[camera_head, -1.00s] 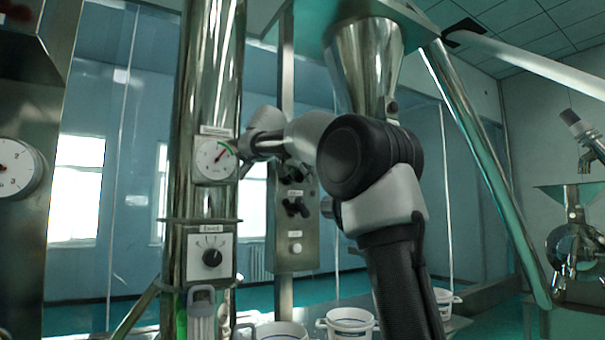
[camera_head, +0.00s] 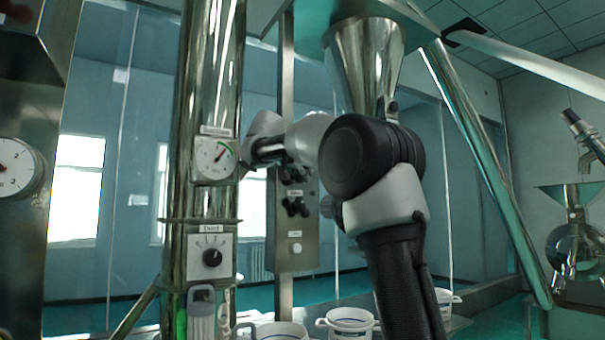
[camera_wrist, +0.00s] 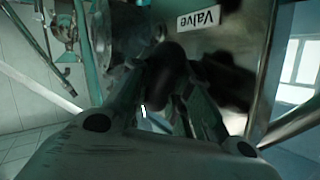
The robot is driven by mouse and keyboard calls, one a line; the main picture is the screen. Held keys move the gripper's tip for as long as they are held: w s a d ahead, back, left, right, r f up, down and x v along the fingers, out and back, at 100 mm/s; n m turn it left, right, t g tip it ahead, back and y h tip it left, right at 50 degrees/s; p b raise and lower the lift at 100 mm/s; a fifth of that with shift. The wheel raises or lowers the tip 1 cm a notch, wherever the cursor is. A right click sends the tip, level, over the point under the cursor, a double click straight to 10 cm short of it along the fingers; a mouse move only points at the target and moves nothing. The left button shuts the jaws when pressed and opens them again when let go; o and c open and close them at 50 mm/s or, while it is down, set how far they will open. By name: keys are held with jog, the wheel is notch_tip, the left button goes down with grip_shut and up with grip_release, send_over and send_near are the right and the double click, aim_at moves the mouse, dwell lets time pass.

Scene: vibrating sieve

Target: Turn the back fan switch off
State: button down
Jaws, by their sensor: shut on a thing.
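A metal control panel (camera_head: 292,260) stands behind my arm in the head view. It carries a black knob (camera_head: 290,173) near the top, a second black knob (camera_head: 297,207) lower down and a white button (camera_head: 297,249). In the wrist view, my gripper (camera_wrist: 167,82) is shut on a dark knob (camera_wrist: 168,62) on this panel, beside an upside-down "Valve" label (camera_wrist: 197,17). It appears to be the top knob; its own label cannot be read. My wrist partly hides the panel's top in the head view.
A steel column (camera_head: 205,90) with a gauge (camera_head: 215,160) and a dial box (camera_head: 210,256) stands left of the panel. A funnel (camera_head: 365,65) hangs above my arm. White buckets (camera_head: 350,322) stand below. A slanted metal leg (camera_head: 485,175) is at right.

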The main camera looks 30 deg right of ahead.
jog(key=n+t+h, duration=0.2)
jog(key=n+h, duration=0.1)
jog(key=h, duration=0.1)
jog(key=shift+f, duration=0.1)
jog(key=shift+a+n+t+h, duration=0.15)
jog(key=shift+n+t+h, duration=1.05)
jog(key=shift+n+t, duration=1.05)
jog(key=c, duration=1.3)
grip_release()
jog(key=v, duration=1.2)
jog(key=shift+f, duration=0.15)
